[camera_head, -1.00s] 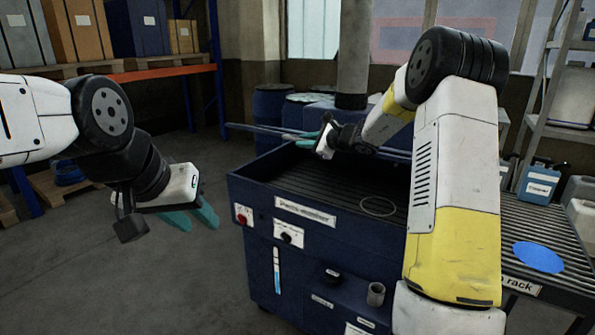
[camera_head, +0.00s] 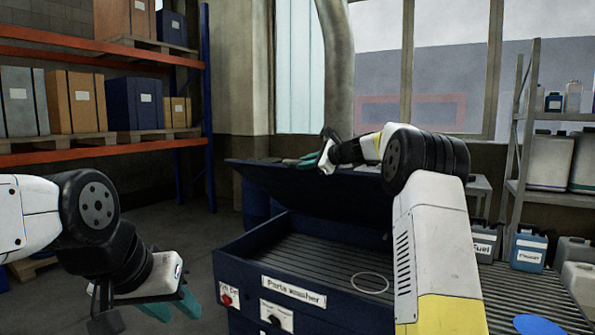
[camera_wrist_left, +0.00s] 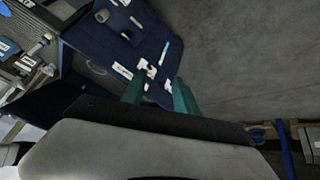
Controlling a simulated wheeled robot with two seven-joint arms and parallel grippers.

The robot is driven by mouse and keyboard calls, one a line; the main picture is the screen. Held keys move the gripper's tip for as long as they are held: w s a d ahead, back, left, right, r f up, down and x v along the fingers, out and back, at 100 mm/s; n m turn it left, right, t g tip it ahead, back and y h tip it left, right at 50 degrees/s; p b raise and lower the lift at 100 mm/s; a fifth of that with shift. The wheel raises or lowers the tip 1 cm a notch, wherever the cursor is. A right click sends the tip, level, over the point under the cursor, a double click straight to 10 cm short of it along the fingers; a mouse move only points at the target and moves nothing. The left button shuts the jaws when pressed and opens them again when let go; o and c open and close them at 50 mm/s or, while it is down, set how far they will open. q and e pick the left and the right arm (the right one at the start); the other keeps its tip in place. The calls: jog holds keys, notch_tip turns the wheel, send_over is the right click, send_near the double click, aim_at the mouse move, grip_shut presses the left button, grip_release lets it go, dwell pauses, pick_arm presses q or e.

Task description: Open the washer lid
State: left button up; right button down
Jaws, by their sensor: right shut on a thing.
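The blue parts washer (camera_head: 240,255) stands in the middle of the head view, its ribbed basin exposed. Its dark blue lid (camera_head: 310,198) is raised and tilted up along the back of the basin, with its underside facing me. My right gripper (camera_head: 311,163) is shut on the lid's upper edge; the grip itself is small and partly hidden. My left gripper (camera_head: 176,306) hangs open and empty left of the washer. Its teal fingers, apart, also show in the left wrist view (camera_wrist_left: 160,95), with the washer's front panel (camera_wrist_left: 125,50) beyond them.
A roller rack with a blue disc (camera_head: 537,325) lies right of the washer. A shelf with canisters (camera_head: 548,160) stands at the right, and an orange-beamed rack with boxes (camera_head: 80,100) at the back left. A pale ring (camera_head: 369,283) shows over the basin.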

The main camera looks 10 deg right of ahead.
pick_arm(q)
jog(key=shift+c, duration=0.5)
jog(key=shift+w, duration=0.2)
jog(key=c, duration=0.4)
jog(key=w+r+m+t, duration=0.1)
jog(key=w+r+t, duration=0.1)
jog(key=w, duration=0.6)
jog(key=w+r+m+t, duration=0.2)
jog(key=w+r, duration=0.1)
jog(key=w, duration=0.6)
jog(key=w+r+m+t, duration=0.2)
jog(key=w+r, duration=0.1)
jog(key=w, duration=0.6)
jog(key=shift+w+a+r, duration=0.1)
jog(key=shift+a+r, duration=0.1)
jog(key=shift+a, duration=0.05)
grip_shut()
jog(key=w+d+r+m+t, duration=0.1)
jog(key=w+m+t, duration=0.1)
jog(key=w, duration=0.5)
jog(key=w+d+r+m+t, duration=0.2)
jog(key=w+m+t, duration=0.1)
jog(key=w, duration=0.4)
jog(key=m+t+h, duration=0.4)
jog(key=m+h, duration=0.9)
jog(key=m, duration=0.2)
send_near(285, 162)
jog(key=x, duration=0.7)
jog(key=shift+w+f, duration=0.1)
jog(key=shift+w, duration=0.05)
